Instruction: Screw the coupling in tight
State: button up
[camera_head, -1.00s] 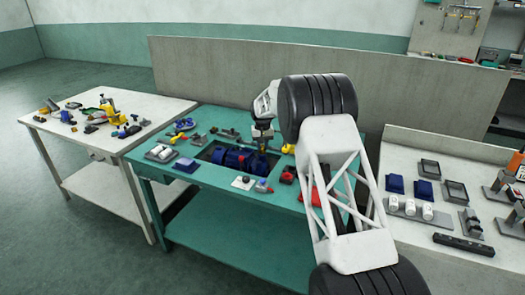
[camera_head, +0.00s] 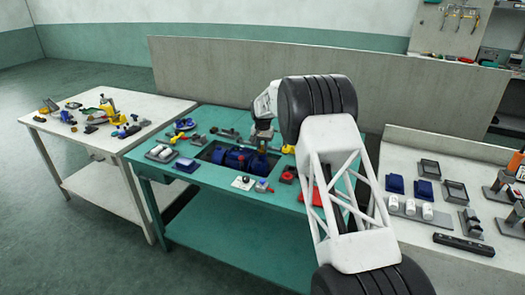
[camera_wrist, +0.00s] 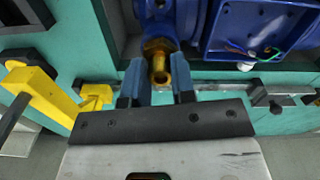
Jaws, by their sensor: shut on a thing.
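The coupling (camera_wrist: 159,66) is a brass-coloured threaded piece at the end of the blue pump (camera_wrist: 182,18) in the wrist view. It sits at the pump's port; how deep it is seated cannot be told. My gripper (camera_wrist: 160,75) has its two blue-grey fingers on either side of the coupling and is shut on it. The coupling is too small to make out there.
A yellow-handled tool (camera_wrist: 45,95) is close to the left of my gripper in the wrist view. An open blue box with wires (camera_wrist: 262,28) is at the upper right. Several small parts and a red block (camera_head: 310,196) lie on the green bench (camera_head: 240,225).

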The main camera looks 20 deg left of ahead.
jog(key=shift+m, duration=1.5)
jog(key=m, duration=0.3)
jog(key=shift+m, duration=2)
jog(key=shift+m, duration=1.2)
jog(key=m, duration=0.4)
jog(key=shift+m, duration=0.3)
